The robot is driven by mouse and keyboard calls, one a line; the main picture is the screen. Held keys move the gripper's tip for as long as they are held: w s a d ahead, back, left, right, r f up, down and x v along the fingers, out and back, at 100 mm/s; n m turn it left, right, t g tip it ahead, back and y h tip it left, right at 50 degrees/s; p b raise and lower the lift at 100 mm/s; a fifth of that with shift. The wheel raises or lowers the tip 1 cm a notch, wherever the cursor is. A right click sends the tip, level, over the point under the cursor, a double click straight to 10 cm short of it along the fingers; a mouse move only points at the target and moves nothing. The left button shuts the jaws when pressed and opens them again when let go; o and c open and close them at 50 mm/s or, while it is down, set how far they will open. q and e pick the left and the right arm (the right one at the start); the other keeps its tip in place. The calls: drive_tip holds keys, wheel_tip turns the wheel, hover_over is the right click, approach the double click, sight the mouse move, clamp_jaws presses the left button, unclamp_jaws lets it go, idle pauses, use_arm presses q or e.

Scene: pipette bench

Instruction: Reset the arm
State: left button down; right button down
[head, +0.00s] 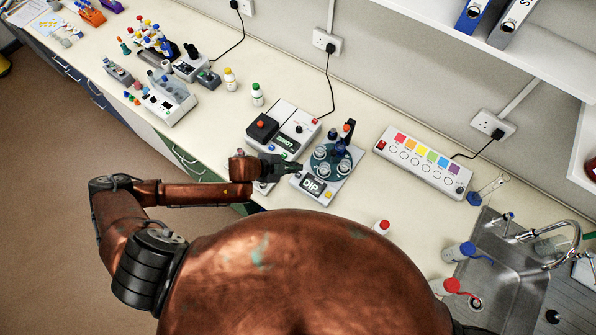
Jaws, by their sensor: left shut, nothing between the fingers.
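My left arm comes in from the left, with a copper-coloured forearm reaching over the bench's front edge. My left gripper (291,168) is shut and empty, just left of the round dark teal carousel on the white DIP device (310,184). I cannot tell whether it touches the device. The left gripper hides part of the device's left side. My right gripper is not in view. A large copper-coloured part of my own body fills the lower middle and hides the bench's front there.
A white box with a black screen (295,132) stands behind the gripper. A panel with coloured squares (423,161) is to the right, then a sink (500,270) with bottles. A rack device (168,98) stands left. The bench (215,125) is bare between them.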

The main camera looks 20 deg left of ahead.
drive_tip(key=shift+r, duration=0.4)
